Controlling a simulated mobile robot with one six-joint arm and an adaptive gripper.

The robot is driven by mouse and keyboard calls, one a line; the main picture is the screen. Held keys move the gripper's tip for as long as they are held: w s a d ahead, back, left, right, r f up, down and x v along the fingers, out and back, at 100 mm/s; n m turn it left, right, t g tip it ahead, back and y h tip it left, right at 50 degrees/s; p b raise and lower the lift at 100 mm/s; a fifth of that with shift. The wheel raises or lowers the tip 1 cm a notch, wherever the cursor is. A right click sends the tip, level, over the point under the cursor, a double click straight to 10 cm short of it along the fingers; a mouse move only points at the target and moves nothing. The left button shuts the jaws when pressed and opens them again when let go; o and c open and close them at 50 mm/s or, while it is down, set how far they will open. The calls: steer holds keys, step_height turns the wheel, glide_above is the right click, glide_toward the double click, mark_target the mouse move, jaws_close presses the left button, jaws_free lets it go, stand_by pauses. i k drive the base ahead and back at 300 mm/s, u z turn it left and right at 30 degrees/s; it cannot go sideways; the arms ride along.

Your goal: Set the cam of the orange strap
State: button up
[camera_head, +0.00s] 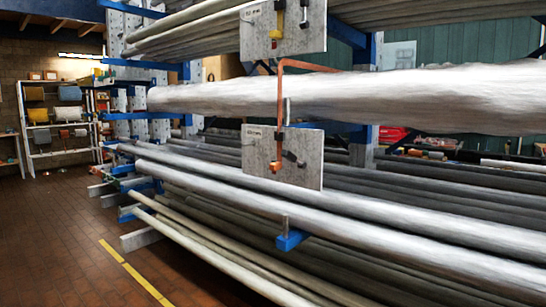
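The orange strap (280,98) hangs down the front of a thick, pale wrapped pipe (380,95), and its upper end bends over the pipe's top to the right. Its lower end reaches a grey speckled plate (310,172) with a small label at its upper left. An orange block (275,168) sits at the strap's lower end on this plate. A dark lever-like piece (294,158) is beside it, pointing right and slightly down; I cannot tell whether this is the cam or how it is set. My gripper is not in view.
A second speckled plate (312,28) with yellow and black fittings is above. Long pipes lie on blue rack arms (290,241) below and behind. Free brick-coloured floor (65,230) with a yellow line (130,270) lies at left. A shelf (58,125) stands at the far left.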

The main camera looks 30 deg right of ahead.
mark_target(291, 157)
steer(key=u, duration=0.25)
steer(key=k, duration=1.25)
steer(key=z, duration=0.65)
steer(key=i, duration=1)
steer(key=z, duration=0.05)
